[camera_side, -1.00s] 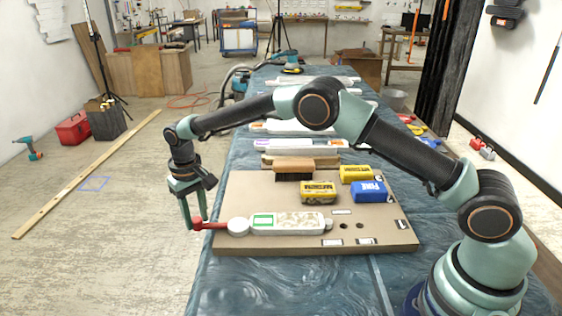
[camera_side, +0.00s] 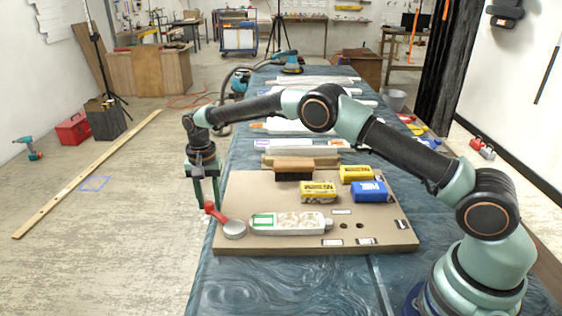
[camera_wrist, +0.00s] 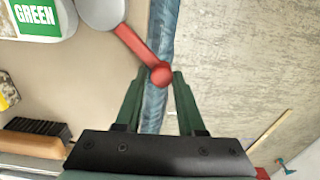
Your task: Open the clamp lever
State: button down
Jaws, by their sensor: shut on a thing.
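The clamp lever is a red handle (camera_side: 216,212) on a round grey-white hub at the left end of a white relief with a green label (camera_side: 290,223). The handle points up and left from the hub. In the wrist view the red lever (camera_wrist: 140,46) runs down to a round red knob between the fingertips. My gripper (camera_side: 205,205) hangs down at the board's left edge and is shut on the lever's knob end. It also shows in the wrist view (camera_wrist: 160,78).
The relief lies on a tan board (camera_side: 250,190) on a blue-covered table. Yellow (camera_side: 318,191) and blue (camera_side: 369,191) blocks and a wooden-backed brush (camera_side: 293,168) stand farther back on the board.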

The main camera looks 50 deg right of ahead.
jog(key=d+m, duration=0.2)
jog(key=m, duration=0.1)
jog(key=d+m, duration=0.1)
jog(key=shift+s+d+r+m, duration=0.1)
jog(key=shift+s+r+m, duration=0.05)
jog(key=shift+s+m, duration=0.15)
jog(key=shift+s+d+m, duration=0.35)
jog(key=shift+d+m, duration=0.25)
jog(key=shift+m, duration=0.35)
jog(key=shift+s+d+m, duration=0.3)
jog(key=shift+d+m, duration=0.25)
jog(key=shift+m, duration=0.4)
jog(key=c, duration=0.6)
grip_release()
jog(key=shift+d, duration=0.1)
